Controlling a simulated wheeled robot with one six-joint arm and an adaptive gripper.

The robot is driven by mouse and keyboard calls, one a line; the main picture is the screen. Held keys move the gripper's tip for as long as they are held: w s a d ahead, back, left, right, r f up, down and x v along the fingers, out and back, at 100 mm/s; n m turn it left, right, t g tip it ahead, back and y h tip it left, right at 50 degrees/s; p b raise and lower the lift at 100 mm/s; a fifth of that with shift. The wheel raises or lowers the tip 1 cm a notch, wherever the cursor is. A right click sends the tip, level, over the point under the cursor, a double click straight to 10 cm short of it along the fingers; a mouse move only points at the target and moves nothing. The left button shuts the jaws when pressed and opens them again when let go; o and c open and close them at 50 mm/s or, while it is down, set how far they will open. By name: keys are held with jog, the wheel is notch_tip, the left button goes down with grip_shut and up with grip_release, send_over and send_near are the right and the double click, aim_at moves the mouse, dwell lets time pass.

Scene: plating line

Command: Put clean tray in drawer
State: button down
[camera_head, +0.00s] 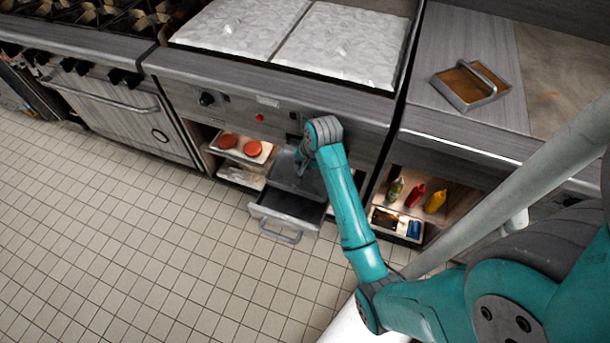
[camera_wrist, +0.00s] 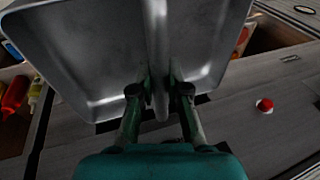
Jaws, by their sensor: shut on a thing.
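My gripper (camera_wrist: 160,92) is shut on the raised middle bar of a clean grey metal tray (camera_wrist: 95,50). The tray has two shallow, empty halves, one on each side of the bar. In the head view my gripper (camera_head: 301,163) is low in front of the griddle unit, with the tray (camera_head: 290,177) over the rear part of an open drawer (camera_head: 292,206). The drawer is pulled out and its visible part is empty. The arm hides part of the tray, and I cannot tell whether the tray touches the drawer.
A similar handled tray with brown residue (camera_head: 470,85) lies on the right counter. Shelves beside the drawer hold red patties (camera_head: 242,147) at left and sauce bottles (camera_head: 414,195) at right. The drawer handle (camera_head: 281,233) sticks out over clear tiled floor.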

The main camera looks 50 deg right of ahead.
aim_at(303, 175)
jog(key=shift+f, duration=2.75)
jog(key=c, duration=1.2)
grip_release()
jog(key=shift+f, duration=0.1)
jog(key=shift+o, duration=0.2)
jog(key=v, duration=1.2)
